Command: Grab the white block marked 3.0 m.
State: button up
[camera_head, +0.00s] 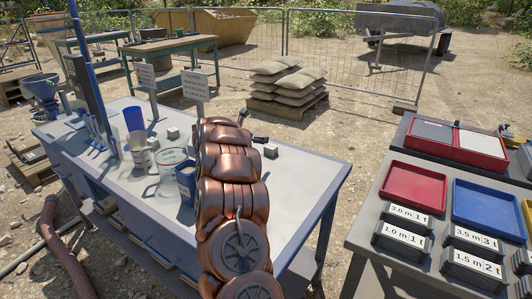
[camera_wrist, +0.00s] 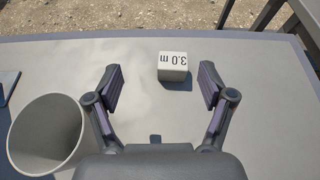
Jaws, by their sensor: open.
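The white block (camera_wrist: 173,66) marked 3.0 m sits on the grey tabletop in the wrist view, its marking upside down. My gripper (camera_wrist: 160,86) is open and empty, with one finger to each side of the view. The block lies ahead of the gap between the fingers, right of its middle and closer to the right finger, with no contact visible. In the head view two small pale blocks show on the grey table, one left of my arm (camera_head: 173,133) and one right of it (camera_head: 270,151). Their markings are unreadable there. My arm hides most of my gripper.
A pale round cup (camera_wrist: 45,135) stands beside the left finger in the wrist view. A clear beaker (camera_head: 171,165), a blue mug (camera_head: 186,181) and sign cards (camera_head: 194,86) crowd the table left of my arm. The tabletop's right part is clear.

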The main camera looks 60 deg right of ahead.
aim_at(270, 147)
jog(key=shift+m+g, duration=0.6)
jog(key=shift+m, duration=0.1)
jog(key=f, duration=0.1)
jog(key=s+d+f+b, duration=0.1)
jog(key=s+f+b, duration=0.1)
jog(key=f, duration=0.1)
jog(key=shift+d, duration=0.15)
jog(key=shift+w+f+b, duration=0.15)
jog(key=shift+f+b, duration=0.25)
jog(key=shift+b, duration=0.1)
jog(key=shift+d+f+p, duration=0.1)
jog(key=shift+d+p, duration=0.2)
jog(key=shift+d, duration=0.25)
jog(key=shift+d+f, duration=0.4)
jog(key=shift+d, duration=0.15)
jog(key=shift+p+x, duration=0.35)
jog(key=shift+x, duration=0.6)
jog(key=shift+p+x, duration=0.35)
jog(key=shift+x, duration=1.15)
jog(key=c, duration=1.2)
